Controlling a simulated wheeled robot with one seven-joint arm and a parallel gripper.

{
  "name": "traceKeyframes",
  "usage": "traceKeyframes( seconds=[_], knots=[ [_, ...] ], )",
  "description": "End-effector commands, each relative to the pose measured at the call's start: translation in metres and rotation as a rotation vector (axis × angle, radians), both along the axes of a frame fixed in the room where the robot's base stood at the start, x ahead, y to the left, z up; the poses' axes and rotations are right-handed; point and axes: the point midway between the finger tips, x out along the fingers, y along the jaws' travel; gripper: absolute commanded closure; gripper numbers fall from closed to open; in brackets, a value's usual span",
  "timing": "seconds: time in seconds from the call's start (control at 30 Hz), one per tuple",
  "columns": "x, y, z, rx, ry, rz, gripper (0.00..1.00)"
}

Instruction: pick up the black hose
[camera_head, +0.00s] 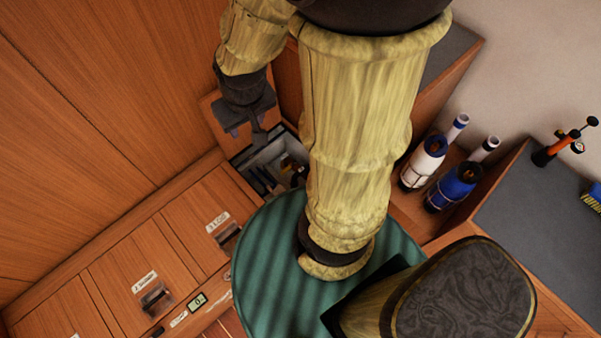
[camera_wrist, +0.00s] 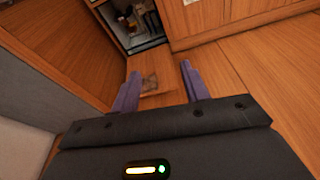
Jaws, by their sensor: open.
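I cannot make out a black hose for sure in either view. An open locker (camera_head: 251,157) with a pale inside holds several small dark, blue and brown items, too small to tell apart. It also shows at the top of the wrist view (camera_wrist: 133,45). My gripper (camera_head: 250,125) is just above and beside the locker opening in the head view. In the wrist view my gripper (camera_wrist: 160,87) has its two purple fingers apart with nothing between them. My arm hides part of the locker in the head view.
An open wooden door (camera_wrist: 155,91) with a latch lies beyond my fingers. Closed wooden hatches (camera_head: 130,270) line the lower left. A white bottle (camera_head: 424,163) and a blue bottle (camera_head: 456,186) stand on the right. A grey worktop (camera_head: 530,215) holds an orange-black tool (camera_head: 560,147) and a brush (camera_head: 592,197).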

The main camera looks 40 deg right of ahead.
Motion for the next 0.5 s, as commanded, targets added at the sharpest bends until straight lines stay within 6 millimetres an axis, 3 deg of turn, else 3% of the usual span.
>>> traceKeyframes(
  seconds=[0.13,0.23,0.5],
  knots=[
    [0.004,-0.002,-0.015,0.008,-0.002,-0.029,0.5],
    [0.012,-0.004,-0.041,0.023,-0.004,-0.084,0.5],
    [0.047,-0.023,-0.144,0.079,-0.026,-0.346,0.5]
  ],
)
